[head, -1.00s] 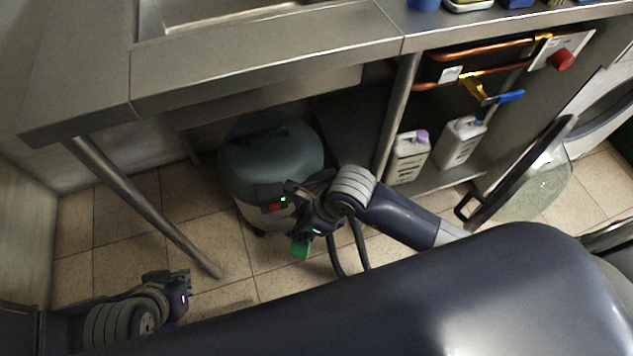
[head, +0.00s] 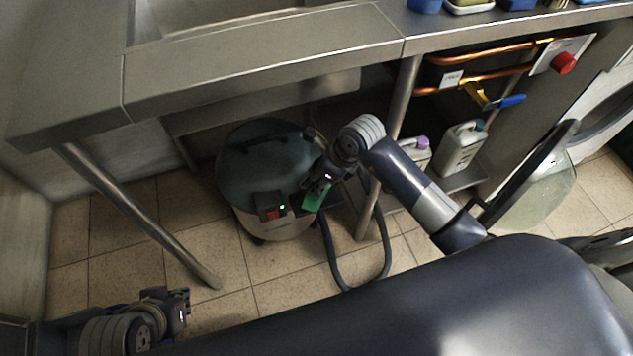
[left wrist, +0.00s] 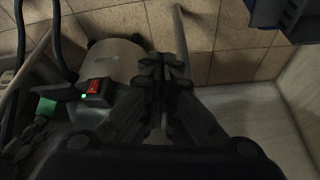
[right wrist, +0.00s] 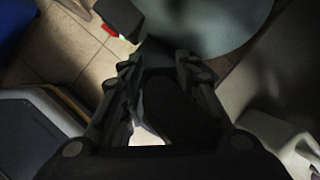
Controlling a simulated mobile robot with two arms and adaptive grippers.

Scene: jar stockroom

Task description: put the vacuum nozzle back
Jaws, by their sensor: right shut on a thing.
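The vacuum, with a grey-green lid (head: 262,165) and a switch box with a red switch (head: 271,213), stands on the floor under the counter. My right gripper (head: 321,178) is shut on the vacuum nozzle, just right of the vacuum's body. The nozzle's green part (head: 315,199) shows below the fingers; it also shows in the left wrist view (left wrist: 45,107). The fingers hide much of the nozzle. A dark hose (head: 340,272) hangs below in a loop. In the right wrist view a dark shape fills the jaws. My left gripper (head: 184,304) looks shut and empty, low at the left.
A metal counter leg (head: 140,215) stands left of the vacuum, another (head: 367,205) right of it behind my right arm. White jugs (head: 460,148) stand on the low shelf. A round glass door (head: 535,185) hangs open at the right. Floor tiles before the vacuum are clear.

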